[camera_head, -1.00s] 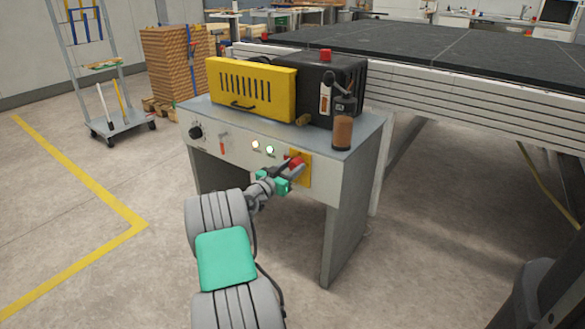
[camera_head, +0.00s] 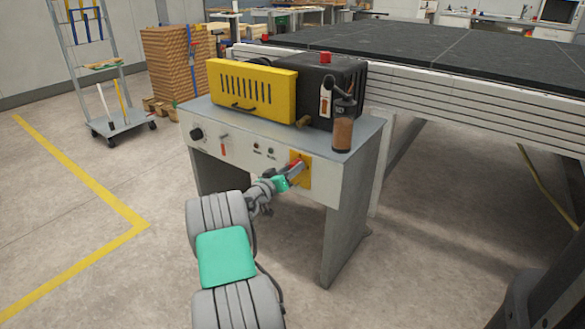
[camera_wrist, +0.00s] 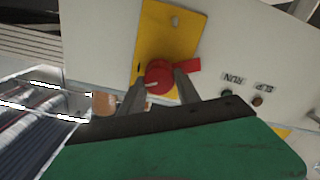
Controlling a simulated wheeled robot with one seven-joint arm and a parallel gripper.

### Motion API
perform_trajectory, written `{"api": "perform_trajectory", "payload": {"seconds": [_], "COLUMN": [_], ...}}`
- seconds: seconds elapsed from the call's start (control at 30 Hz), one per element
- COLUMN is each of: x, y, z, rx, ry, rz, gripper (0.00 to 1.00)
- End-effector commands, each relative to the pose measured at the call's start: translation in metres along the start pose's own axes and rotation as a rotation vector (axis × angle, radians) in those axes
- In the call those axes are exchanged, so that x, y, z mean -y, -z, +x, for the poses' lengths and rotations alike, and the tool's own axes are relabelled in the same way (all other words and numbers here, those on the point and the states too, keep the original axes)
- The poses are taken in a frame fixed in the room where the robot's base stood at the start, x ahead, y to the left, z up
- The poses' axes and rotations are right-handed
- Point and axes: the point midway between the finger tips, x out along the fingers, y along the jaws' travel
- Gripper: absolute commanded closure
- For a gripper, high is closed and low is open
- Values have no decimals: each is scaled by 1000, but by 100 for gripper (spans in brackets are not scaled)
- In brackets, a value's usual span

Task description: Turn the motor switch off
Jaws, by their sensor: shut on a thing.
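The motor switch (camera_wrist: 159,77) is a red rotary knob on a yellow plate (camera_wrist: 172,32) on the front panel of the roller coater. It also shows in the head view (camera_head: 296,165), partly hidden by my gripper. My gripper (camera_head: 292,171) is at the knob, and in the wrist view its two dark fingers (camera_wrist: 161,85) stand one on each side of it, shut on it. The knob's red handle points to the right in the wrist view. The two indicator lamps, RUN (camera_wrist: 227,92) and SLP (camera_wrist: 257,100), are dark.
The grey cabinet (camera_head: 345,215) carries a yellow guard (camera_head: 252,90), a black housing (camera_head: 318,72) and a brown-filled container (camera_head: 342,132) on top. A black dial (camera_head: 196,134) sits at the panel's left. A large dark-topped table (camera_head: 450,55) stands behind.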

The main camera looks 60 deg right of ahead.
Motion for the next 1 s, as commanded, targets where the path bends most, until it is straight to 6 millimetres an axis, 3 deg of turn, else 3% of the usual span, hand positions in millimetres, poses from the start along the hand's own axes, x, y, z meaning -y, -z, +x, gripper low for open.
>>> {"api": "perform_trajectory", "payload": {"seconds": [1.0], "x": [3], "y": [-3], "z": [-1], "rx": [2], "ry": [2], "rz": [-927], "gripper": [100]}}
